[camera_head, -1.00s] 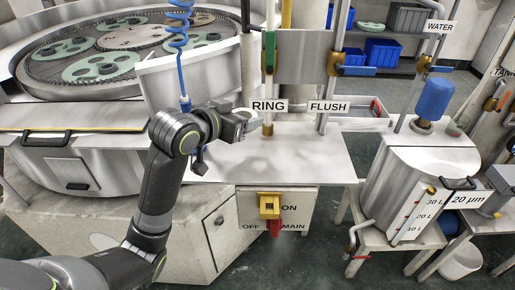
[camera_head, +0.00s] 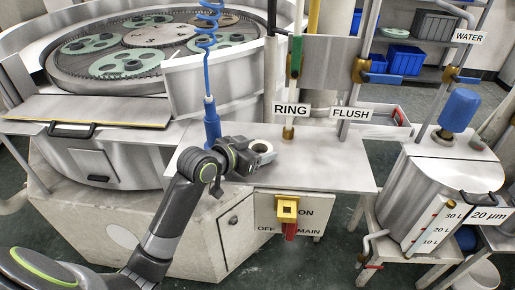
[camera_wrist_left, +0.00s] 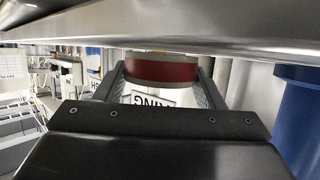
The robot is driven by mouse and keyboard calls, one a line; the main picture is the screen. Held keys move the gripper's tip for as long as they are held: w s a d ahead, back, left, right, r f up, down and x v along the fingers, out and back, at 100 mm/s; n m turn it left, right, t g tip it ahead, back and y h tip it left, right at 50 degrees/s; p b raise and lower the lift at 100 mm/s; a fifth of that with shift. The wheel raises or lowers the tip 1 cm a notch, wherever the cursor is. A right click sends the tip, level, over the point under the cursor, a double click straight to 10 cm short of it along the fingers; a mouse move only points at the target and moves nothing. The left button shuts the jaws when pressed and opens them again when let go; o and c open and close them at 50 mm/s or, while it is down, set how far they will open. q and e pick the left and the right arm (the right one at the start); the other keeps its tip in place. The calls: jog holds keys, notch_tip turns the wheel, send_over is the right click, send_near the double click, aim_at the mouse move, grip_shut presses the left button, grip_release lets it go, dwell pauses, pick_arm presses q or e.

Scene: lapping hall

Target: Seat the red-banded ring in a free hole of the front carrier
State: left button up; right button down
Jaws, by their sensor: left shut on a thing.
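My left gripper (camera_head: 254,157) is shut on the red-banded ring (camera_head: 262,147), a pale ring that appears in front of the grey side bench. The left wrist view shows the ring's dark red band (camera_wrist_left: 165,70) between the two fingers. The ring's upper edge there lies just under a grey metal surface close to the camera. The front carrier (camera_head: 128,68) is a pale green disc with holes on the lapping plate at upper left, well away from the ring. What its holes contain is too small to tell. My right gripper is in neither view.
The machine's raised rim and a light panel (camera_head: 205,85) stand between the bench and the lapping plate. A blue coiled hose (camera_head: 211,120) hangs beside my left wrist. Posts with RING (camera_head: 291,109) and FLUSH (camera_head: 351,113) signs rise behind the bench (camera_head: 330,170).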

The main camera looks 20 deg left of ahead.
pick_arm(q)
jog(key=shift+f, duration=0.2)
jog(key=o, duration=1.2)
jog(key=shift+o, duration=0.2)
